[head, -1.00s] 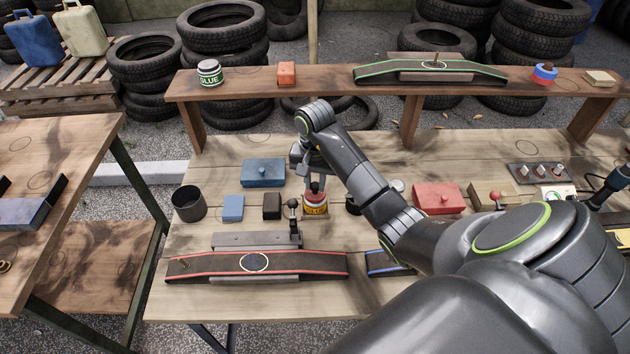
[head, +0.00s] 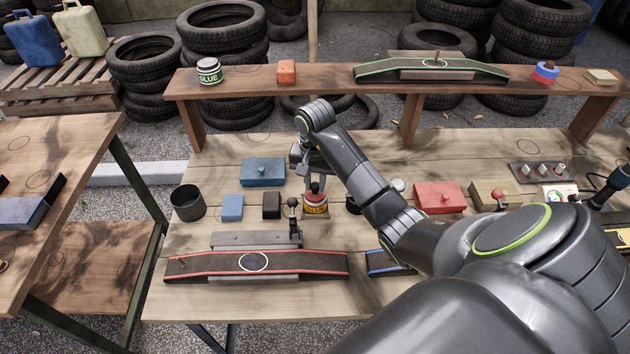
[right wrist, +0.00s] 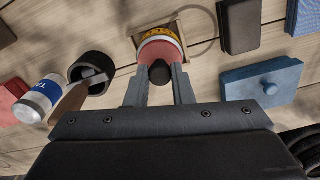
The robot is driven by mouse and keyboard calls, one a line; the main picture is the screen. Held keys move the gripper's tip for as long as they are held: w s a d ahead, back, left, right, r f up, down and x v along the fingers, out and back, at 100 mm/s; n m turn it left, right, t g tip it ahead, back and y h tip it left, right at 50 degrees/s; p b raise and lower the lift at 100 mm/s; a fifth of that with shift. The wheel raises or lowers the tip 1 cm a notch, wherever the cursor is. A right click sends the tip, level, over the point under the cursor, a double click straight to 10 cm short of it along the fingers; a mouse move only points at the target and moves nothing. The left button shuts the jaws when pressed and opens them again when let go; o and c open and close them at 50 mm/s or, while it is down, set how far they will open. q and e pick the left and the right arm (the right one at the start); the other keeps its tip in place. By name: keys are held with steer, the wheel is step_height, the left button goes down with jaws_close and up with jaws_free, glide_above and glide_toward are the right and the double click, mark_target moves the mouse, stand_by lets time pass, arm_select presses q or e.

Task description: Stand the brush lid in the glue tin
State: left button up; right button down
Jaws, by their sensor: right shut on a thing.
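My right gripper (head: 314,188) is shut on the brush lid, which has a black knob (right wrist: 160,73) and a red body. In the right wrist view its two fingers (right wrist: 160,88) stand on either side of the lid. Right under the lid is a tin with a yellow label (head: 315,209), upright on the bench; its yellow band also shows in the wrist view (right wrist: 160,36). I cannot tell whether the lid is fully seated or slightly above the tin. My left gripper is not in view.
Close left of the tin are a black block (head: 271,206), a blue block (head: 232,207) and a blue knobbed box (head: 263,171). A dark open cup (right wrist: 92,75) and a white can (right wrist: 40,97) stand on its other side. A red-edged ramp (head: 205,265) lies in front.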

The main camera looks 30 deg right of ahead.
stand_by(0.4)
steer(key=c, duration=1.2)
jaws_free()
steer(key=shift+o, duration=0.4)
steer(key=o, duration=0.4)
steer(key=shift+r, duration=0.1)
steer(key=shift+r+p, duration=3.45)
steer(key=shift+p, duration=0.1)
steer(key=shift+s+f, duration=0.1)
steer(key=shift+f, duration=0.05)
